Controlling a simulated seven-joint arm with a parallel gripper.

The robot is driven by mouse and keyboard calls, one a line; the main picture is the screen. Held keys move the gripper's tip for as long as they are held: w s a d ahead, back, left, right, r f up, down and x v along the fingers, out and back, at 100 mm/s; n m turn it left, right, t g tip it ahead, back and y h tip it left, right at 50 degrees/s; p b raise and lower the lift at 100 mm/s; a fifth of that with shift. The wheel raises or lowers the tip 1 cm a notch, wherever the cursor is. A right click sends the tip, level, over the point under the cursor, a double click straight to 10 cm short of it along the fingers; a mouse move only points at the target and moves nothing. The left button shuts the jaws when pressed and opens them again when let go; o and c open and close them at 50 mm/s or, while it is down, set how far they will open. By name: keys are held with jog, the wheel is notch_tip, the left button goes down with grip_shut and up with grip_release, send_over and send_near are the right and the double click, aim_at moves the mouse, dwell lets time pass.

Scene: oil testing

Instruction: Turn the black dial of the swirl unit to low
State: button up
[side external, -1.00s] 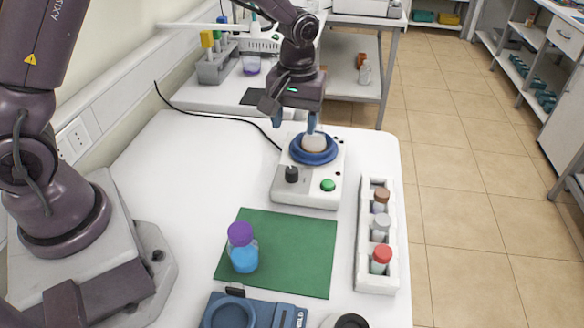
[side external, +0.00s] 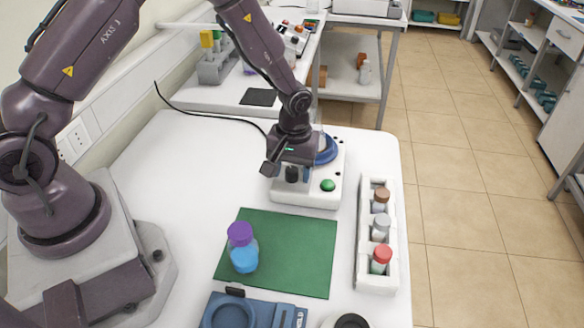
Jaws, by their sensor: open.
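The swirl unit (side external: 308,198) is a white box near the back of the white table, with a blue round top (side external: 327,150) partly hidden by my arm. Its black dial (side external: 291,174) is on the front left of the top face, with a green button (side external: 328,185) to its right. My gripper (side external: 291,172) is pointing down at the dial, its fingers to either side of it. The fingers are open. Whether they touch the dial cannot be told.
A bottle with a purple cap (side external: 241,247) stands on a green mat (side external: 305,250). A white rack (side external: 366,262) with several capped vials is at the right. A blue device (side external: 255,312) is at the front edge. A black cable runs behind the unit.

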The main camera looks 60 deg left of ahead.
jog(key=shift+c, duration=0.2)
jog(key=c, duration=0.9)
jog(key=shift+m, duration=0.3)
jog(key=m, duration=0.5)
jog(key=shift+r, duration=0.1)
jog(key=m, duration=0.6)
jog(key=o, duration=0.9)
